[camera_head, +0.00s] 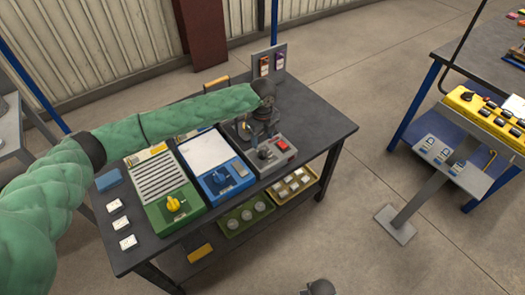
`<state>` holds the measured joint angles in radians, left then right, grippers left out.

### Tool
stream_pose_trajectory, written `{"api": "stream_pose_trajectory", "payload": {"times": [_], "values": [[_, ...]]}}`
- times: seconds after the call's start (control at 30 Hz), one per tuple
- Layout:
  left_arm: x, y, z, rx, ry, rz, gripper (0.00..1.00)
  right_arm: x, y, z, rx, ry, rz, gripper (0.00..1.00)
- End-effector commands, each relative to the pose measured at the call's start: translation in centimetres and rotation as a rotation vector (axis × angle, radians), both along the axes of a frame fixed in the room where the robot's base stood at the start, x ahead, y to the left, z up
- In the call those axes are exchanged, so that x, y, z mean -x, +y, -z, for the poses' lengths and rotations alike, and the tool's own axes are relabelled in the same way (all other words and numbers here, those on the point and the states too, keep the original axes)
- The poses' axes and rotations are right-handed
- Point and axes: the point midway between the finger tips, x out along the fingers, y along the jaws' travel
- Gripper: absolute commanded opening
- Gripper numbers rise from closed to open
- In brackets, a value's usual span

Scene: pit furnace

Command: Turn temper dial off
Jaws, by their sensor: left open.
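I cannot read which dial is the temper dial. My left arm reaches across from the left. My left gripper (260,141) points down, open, at the grey box's dark dial; I cannot tell whether it touches. It partly hides that box.
Several white cards (115,206) and a blue block (108,180) lie at the table's left. A lower shelf holds a green tray (232,230) and a yellow tray (312,178). A grey pedestal stand (429,190) and another table (468,62) stand right. Open floor lies between.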

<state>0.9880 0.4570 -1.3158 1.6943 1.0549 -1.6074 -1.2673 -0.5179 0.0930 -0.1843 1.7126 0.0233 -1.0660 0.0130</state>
Motion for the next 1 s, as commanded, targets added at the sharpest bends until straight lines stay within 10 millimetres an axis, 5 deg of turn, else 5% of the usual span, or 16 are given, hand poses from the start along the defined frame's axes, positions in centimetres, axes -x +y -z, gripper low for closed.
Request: {"api": "stream_pose_trajectory", "payload": {"times": [0.6, 0.97, 1.0], "values": [[0.1, 0.0, 7.0, 0.0, 0.001, -0.001, 0.53, 0.7, -0.7, 5.8, 0.008, -0.028, -0.002, 0.36], [0.1, 0.0, 7.7, -0.001, -0.001, -0.001, 0.53, 0.9, -0.9, 6.3, 0.01, -0.031, -0.004, 0.36], [0.0, 0.0, 7.6, -0.001, -0.001, -0.001, 0.48, 0.9, -0.9, 6.3, 0.01, -0.031, -0.004, 0.36]]}}
